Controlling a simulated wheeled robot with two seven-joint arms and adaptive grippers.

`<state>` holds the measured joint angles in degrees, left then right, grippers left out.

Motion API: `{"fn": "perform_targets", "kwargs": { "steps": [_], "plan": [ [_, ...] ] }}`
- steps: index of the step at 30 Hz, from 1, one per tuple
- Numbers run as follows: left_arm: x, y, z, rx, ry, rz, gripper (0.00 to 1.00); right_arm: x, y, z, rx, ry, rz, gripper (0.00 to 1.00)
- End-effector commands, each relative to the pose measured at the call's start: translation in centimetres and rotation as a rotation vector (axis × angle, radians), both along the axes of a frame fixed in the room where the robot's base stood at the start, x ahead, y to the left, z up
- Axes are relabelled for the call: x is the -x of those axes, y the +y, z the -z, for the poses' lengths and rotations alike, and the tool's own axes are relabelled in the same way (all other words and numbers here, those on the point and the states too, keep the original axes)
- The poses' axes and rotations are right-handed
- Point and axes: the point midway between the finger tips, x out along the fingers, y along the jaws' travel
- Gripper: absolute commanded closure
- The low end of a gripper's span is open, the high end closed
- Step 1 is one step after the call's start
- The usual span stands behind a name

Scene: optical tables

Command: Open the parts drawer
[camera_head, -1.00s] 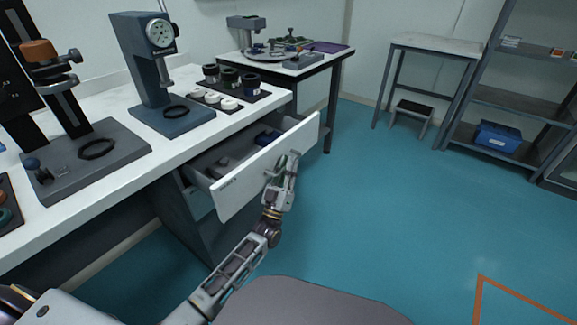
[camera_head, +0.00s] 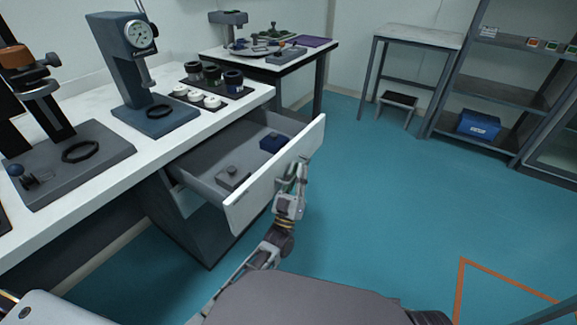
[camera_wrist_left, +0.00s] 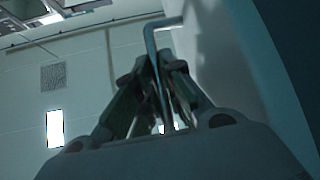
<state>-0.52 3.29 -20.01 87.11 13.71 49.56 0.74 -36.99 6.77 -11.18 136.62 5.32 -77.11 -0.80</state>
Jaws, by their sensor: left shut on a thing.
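The parts drawer (camera_head: 277,175) is pulled well out from under the white workbench (camera_head: 150,150). Its white front faces right, and its inside shows. A blue part (camera_head: 273,143) and a grey part (camera_head: 232,178) lie in it. My left gripper (camera_head: 299,172) is at the outer side of the drawer front, shut on the drawer handle. In the left wrist view the fingers (camera_wrist_left: 160,85) close around the thin bar handle (camera_wrist_left: 150,45), beside the pale drawer front (camera_wrist_left: 225,60). My right gripper is not in view.
A dial gauge stand (camera_head: 140,70) and another stand (camera_head: 45,100) are on the workbench. A second table (camera_head: 290,65) stands behind. A shelf rack (camera_head: 500,90) with a blue bin (camera_head: 479,124) is at the right. The teal floor (camera_head: 400,200) right of the drawer is clear.

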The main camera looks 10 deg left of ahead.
Motion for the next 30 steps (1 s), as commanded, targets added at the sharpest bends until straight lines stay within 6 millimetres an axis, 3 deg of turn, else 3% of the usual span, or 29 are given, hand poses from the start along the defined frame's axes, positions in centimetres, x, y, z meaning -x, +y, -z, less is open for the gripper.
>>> {"fn": "perform_targets", "kwargs": {
  "steps": [4, 13, 14, 18, 30],
  "plan": [
    [0.42, -1.12, 0.13, -0.001, 0.004, -0.001, 1.00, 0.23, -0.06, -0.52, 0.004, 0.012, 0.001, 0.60],
    [0.45, -1.18, 0.17, -0.002, 0.004, -0.001, 1.00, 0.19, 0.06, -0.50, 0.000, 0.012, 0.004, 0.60],
    [0.44, -1.17, 0.17, -0.002, 0.004, -0.001, 0.87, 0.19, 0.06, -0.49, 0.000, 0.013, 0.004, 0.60],
    [0.43, -1.15, 0.12, -0.002, 0.003, -0.001, 0.69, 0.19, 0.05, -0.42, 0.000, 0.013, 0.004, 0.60],
    [0.42, -1.17, -0.08, -0.001, 0.001, 0.000, 0.68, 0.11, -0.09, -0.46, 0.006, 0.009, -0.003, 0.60]
  ]
}}
